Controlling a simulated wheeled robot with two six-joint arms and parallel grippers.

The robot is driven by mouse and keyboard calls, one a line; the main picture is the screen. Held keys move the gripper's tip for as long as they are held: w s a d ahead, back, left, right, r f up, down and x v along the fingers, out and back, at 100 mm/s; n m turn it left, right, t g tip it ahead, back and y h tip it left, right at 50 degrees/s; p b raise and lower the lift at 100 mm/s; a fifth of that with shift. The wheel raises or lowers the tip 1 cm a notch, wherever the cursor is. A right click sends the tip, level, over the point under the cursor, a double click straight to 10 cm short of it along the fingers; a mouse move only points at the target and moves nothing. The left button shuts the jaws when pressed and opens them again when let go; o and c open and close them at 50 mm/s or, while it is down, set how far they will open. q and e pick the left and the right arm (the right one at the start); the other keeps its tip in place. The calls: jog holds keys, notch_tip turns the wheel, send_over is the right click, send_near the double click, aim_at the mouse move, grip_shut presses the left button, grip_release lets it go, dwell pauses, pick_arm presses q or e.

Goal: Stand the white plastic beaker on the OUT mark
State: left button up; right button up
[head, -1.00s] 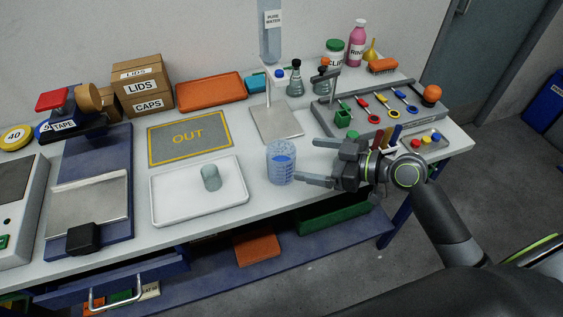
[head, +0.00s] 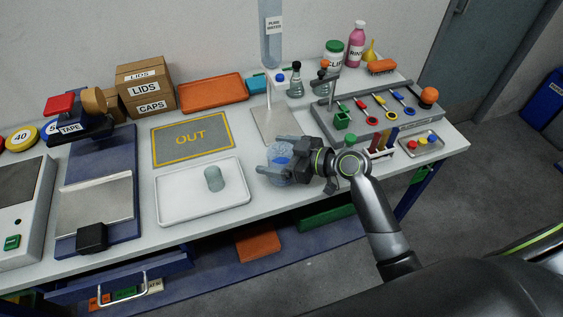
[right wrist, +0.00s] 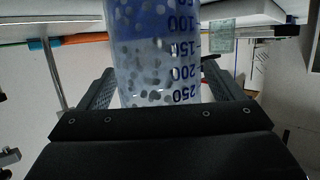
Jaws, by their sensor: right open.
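The plastic beaker (head: 280,160), pale and see-through with blue markings, stands on the bench right of the white tray. My right gripper (head: 267,156) is open, with one finger on each side of the beaker. In the right wrist view the beaker (right wrist: 155,60) fills the space between the fingers, its scale marks showing; I cannot tell if the fingers touch it. The OUT mark (head: 218,149), a grey mat with yellow border and lettering, lies bare behind the white tray. My left gripper is not in view.
The white tray (head: 170,208) holds a small grey-green cylinder (head: 214,179) between the beaker and the front of the OUT mark. A stand with a metal plate (head: 290,132) is behind the beaker. An orange tray (head: 211,93) and boxes (head: 147,91) are at the back.

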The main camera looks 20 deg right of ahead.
jog(key=shift+w+a+f, duration=0.1)
jog(key=shift+w+a, duration=0.1)
jog(key=shift+c, duration=0.2)
jog(key=c, duration=1.2)
